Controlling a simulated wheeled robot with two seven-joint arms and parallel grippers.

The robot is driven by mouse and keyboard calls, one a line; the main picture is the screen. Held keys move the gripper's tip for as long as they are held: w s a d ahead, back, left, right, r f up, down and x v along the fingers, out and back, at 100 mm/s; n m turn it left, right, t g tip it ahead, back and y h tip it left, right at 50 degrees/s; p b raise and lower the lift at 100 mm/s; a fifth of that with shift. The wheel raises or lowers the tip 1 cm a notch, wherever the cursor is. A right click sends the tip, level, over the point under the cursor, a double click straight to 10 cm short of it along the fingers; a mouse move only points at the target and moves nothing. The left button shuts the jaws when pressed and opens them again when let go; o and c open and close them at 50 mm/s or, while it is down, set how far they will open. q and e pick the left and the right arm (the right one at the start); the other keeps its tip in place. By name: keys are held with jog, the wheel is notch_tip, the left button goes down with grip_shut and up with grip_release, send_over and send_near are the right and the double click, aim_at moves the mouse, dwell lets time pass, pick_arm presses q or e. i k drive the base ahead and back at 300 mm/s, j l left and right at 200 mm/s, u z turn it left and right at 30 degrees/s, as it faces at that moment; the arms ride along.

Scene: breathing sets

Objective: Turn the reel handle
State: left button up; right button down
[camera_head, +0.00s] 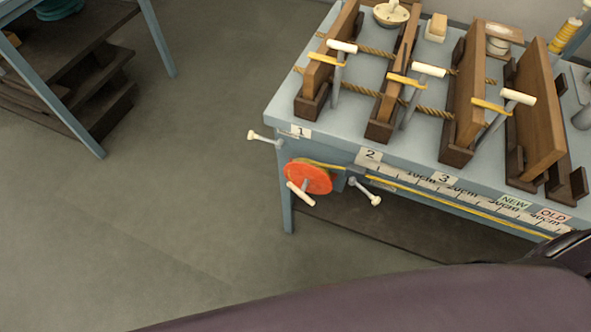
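An orange-red reel (309,176) is mounted on the front side of the blue-grey workbench (345,150), near its left corner. Its white handle (300,194) sticks out from the reel's face toward the lower left. A yellow strap or tape (325,166) runs from the reel's top to the right along the bench front. Neither of my grippers shows in this view, and nothing touches the reel or its handle.
White-tipped pegs flank the reel, one left (263,137) and one right (365,192). The bench carries upright wooden boards (470,85), ropes and white-handled levers (428,70). A ruler strip (440,187) runs along its front. Open floor (190,200) lies left.

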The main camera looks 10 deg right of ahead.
aim_at(300, 193)
jog(key=j+z, duration=0.15)
jog(key=z, duration=0.25)
jog(key=j+z, duration=0.15)
jog(key=z, duration=0.25)
jog(key=j+z, duration=0.15)
jog(key=z, duration=0.25)
jog(key=k+j+z, duration=0.1)
jog(key=z, duration=1.4)
jog(key=k+l, duration=0.05)
